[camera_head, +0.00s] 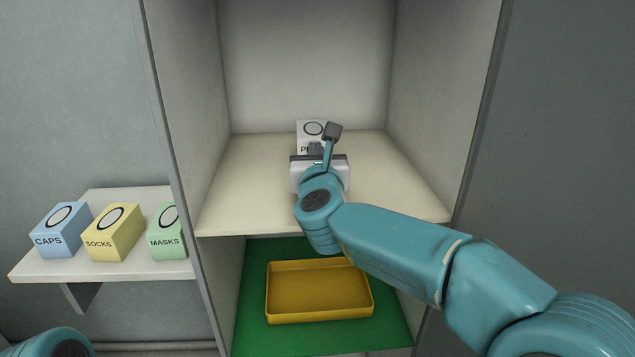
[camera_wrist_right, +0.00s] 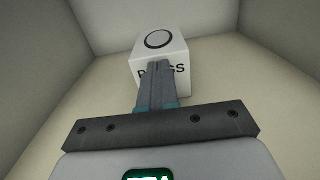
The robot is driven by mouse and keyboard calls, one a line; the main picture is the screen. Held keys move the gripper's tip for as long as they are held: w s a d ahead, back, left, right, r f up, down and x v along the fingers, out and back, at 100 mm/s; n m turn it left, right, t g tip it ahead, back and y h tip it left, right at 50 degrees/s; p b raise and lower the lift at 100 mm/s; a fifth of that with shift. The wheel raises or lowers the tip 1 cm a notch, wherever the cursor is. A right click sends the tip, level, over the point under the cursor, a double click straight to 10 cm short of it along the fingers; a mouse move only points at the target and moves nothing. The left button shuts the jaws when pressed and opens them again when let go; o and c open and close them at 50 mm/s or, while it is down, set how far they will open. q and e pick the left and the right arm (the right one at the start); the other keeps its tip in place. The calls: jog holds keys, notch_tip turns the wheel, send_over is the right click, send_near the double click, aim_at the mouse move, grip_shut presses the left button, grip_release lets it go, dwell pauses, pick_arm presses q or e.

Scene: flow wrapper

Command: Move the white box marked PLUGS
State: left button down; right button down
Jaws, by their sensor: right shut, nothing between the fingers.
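The white box marked PLUGS (camera_head: 309,130) stands on the upper shelf, toward the back, partly hidden behind my right gripper. It also shows in the right wrist view (camera_wrist_right: 172,45), with a black ring above its lettering. My right gripper (camera_head: 315,147) is over the shelf in front of the box. In the wrist view its fingers (camera_wrist_right: 155,82) are together with nothing between them, and they cover the middle of the lettering. I cannot tell whether the fingertips touch the box. My left gripper is not in view; only a bit of my left arm shows at the lower left.
The upper shelf (camera_head: 250,190) has side walls and a back wall, with free room on both sides. Below it, a yellow tray (camera_head: 319,317) lies on a green surface (camera_head: 251,290). On the left shelf stand blue CAPS (camera_head: 62,231), yellow SOCKS (camera_head: 112,232) and green MASKS (camera_head: 166,233) boxes.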

aim_at(315, 137)
jog(key=w+p, duration=0.1)
jog(key=w, duration=0.1)
jog(key=w+p, duration=0.1)
jog(key=w, duration=0.2)
jog(key=w+p, duration=0.1)
jog(key=w, duration=0.2)
jog(key=shift+d, duration=0.3)
jog(key=shift+f, duration=0.1)
jog(key=shift+a, duration=0.1)
